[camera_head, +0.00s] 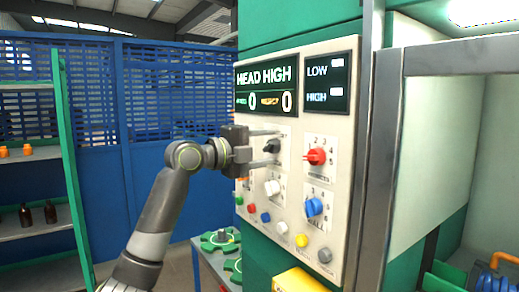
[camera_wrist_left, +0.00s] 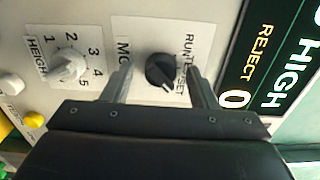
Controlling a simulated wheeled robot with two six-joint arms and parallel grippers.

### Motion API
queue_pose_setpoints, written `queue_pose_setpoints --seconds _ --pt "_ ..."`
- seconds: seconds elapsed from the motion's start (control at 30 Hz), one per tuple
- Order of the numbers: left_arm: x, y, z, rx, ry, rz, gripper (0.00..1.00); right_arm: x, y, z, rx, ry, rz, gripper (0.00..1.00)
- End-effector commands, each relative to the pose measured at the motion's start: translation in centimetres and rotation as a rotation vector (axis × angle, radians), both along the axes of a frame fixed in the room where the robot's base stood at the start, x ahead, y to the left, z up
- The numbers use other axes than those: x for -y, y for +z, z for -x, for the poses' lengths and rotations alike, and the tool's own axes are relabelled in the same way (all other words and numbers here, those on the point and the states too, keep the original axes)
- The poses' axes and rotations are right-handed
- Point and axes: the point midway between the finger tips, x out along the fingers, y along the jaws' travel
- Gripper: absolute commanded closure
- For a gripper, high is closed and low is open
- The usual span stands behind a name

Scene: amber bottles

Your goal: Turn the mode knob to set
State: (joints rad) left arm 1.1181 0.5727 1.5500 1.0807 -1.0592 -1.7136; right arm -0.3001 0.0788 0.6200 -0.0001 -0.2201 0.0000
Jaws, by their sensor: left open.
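The black mode knob (camera_head: 273,146) is on the pale control panel (camera_head: 345,165), below the display. It also shows in the left wrist view (camera_wrist_left: 160,72), beside a label with RUN and SET readable and a middle word partly hidden. A pale mark sits at the knob's lower right edge there, on the SET side; its exact position is hard to tell. My left gripper (camera_head: 270,148) is open at the panel, with one finger on each side of the knob. In the wrist view gaps show between fingers and knob. My right gripper is not in view.
A red knob (camera_head: 316,156) is right of the mode knob, a white knob (camera_head: 272,187) below, and a blue knob (camera_head: 313,206) lower right. Several push buttons line the panel's bottom. The display (camera_head: 265,85) reads HEAD HIGH. A metal post (camera_head: 378,160) borders the panel's right.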

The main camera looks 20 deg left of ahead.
Motion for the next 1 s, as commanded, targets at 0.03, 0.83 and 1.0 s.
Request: queue_pose_setpoints --seconds 0.03,0.83,1.0 --pt "-0.1 0.0 0.1 0.001 0.000 0.000 0.47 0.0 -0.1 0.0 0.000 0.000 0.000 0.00" --pt "-7.8 -0.3 9.8 0.000 0.005 -0.004 0.47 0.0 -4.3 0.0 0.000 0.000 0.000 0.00" --pt "-9.2 -0.3 11.7 0.000 0.004 -0.004 0.47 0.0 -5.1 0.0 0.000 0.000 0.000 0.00"
